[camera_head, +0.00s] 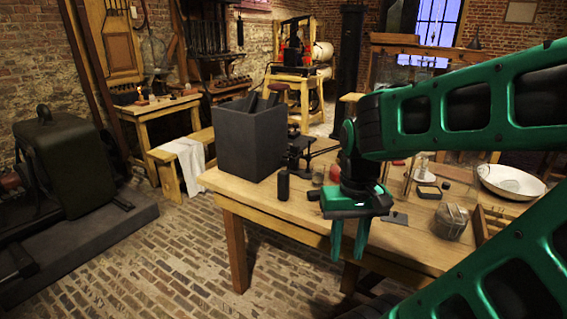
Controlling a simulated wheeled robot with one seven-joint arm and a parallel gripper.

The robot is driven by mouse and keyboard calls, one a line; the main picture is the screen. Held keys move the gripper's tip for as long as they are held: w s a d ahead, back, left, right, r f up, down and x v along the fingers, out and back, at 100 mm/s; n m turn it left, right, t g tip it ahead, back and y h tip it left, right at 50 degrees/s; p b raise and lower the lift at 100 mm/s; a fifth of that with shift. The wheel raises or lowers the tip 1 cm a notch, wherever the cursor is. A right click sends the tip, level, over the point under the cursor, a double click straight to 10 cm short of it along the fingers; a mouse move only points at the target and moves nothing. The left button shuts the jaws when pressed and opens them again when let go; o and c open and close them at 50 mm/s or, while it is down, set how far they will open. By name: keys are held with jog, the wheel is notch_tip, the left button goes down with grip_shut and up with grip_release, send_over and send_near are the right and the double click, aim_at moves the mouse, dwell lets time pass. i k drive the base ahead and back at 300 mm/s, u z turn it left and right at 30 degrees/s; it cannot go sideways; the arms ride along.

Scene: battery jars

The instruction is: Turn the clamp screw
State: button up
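A small dark metal device (300,151) with a thin bar sticking out to the right stands on the wooden table (260,195), just right of the large dark box. It may be the clamp, but its screw is too small to make out for sure. My gripper (348,256) hangs fingers down in front of the table's near edge, to the right of and nearer than the dark device. Its two green fingers are apart with nothing seen between them. My gripper and arm hide part of the table's middle.
A large dark box (248,143) with dark plates sticking out stands at the table's left. A small black bottle (283,184) is close in front. A wrapped round bundle (450,221) and a white bowl (509,180) are at right. The brick floor (170,265) at left is clear.

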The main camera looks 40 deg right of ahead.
aim_at(285, 162)
jog(key=z, duration=0.05)
jog(key=i, duration=1)
jog(key=u, duration=0.05)
